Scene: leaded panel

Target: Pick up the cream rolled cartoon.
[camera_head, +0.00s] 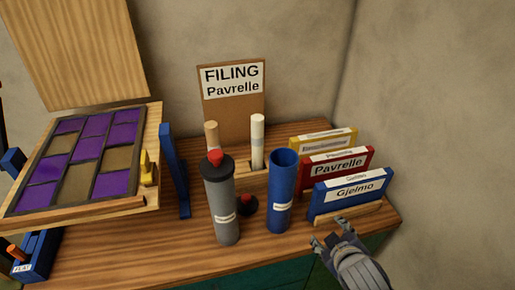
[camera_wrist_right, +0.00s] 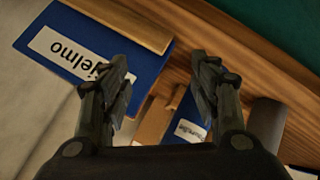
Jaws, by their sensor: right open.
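The cream rolled cartoon (camera_head: 257,142) stands upright in a wooden holder (camera_head: 256,186) in front of the filing board. A tan roll (camera_head: 212,137) stands to its left, partly hidden by a grey tube. My right gripper (camera_head: 331,233) is open and empty at the front right of the bench, in front of the blue Gjelmo folder and well apart from the cream roll. In the right wrist view its two fingers (camera_wrist_right: 163,75) are spread with nothing between them. My left gripper is not in view.
A blue tube (camera_head: 281,192) and a grey tube with a black and red cap (camera_head: 220,205) stand before the holder. Yellow, red (camera_head: 336,168) and blue (camera_head: 350,193) folders stand at right. The purple leaded panel (camera_head: 85,155) is at left.

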